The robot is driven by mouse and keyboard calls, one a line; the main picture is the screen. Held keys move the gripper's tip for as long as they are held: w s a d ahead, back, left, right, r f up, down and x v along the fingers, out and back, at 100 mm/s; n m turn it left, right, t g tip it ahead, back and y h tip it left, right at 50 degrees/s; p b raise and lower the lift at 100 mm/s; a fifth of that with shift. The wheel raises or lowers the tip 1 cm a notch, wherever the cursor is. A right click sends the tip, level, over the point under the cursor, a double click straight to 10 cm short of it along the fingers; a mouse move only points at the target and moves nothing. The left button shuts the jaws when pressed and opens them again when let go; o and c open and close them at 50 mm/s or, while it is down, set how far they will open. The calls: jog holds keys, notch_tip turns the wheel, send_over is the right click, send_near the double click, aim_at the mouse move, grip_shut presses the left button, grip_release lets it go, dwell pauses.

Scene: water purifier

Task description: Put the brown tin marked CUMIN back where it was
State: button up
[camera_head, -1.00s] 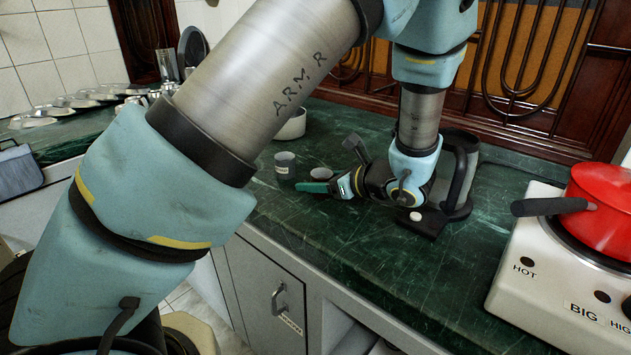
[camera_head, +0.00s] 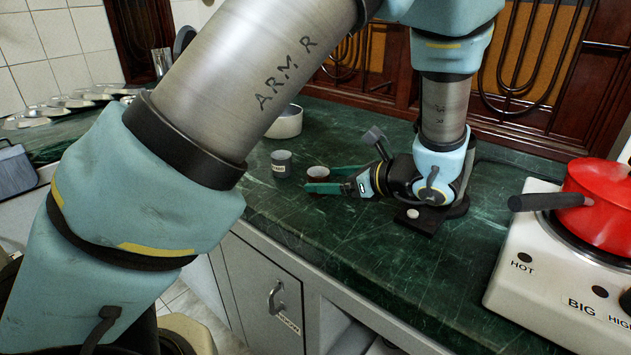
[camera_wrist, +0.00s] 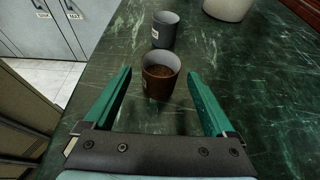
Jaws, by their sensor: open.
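A small brown tin (camera_head: 317,172) stands upright on the green marble counter, and it also shows in the wrist view (camera_wrist: 158,84) with brown contents and a pale label edge on its left side. Its label text cannot be read. My gripper (camera_head: 322,180) is low over the counter and open. In the wrist view my gripper's (camera_wrist: 160,92) two green fingers are spread, one on each side of the tin, with a gap on both sides. The tin sits between the fingertips, not gripped.
A grey labelled tin (camera_head: 281,164) stands just beyond the brown one, also in the wrist view (camera_wrist: 165,30). A pale bowl (camera_head: 286,122) is farther back. The white stove (camera_head: 560,285) with a red pot (camera_head: 598,205) is at right. The front counter is clear.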

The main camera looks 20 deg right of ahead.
jog(key=v, duration=0.7)
dwell(0.3)
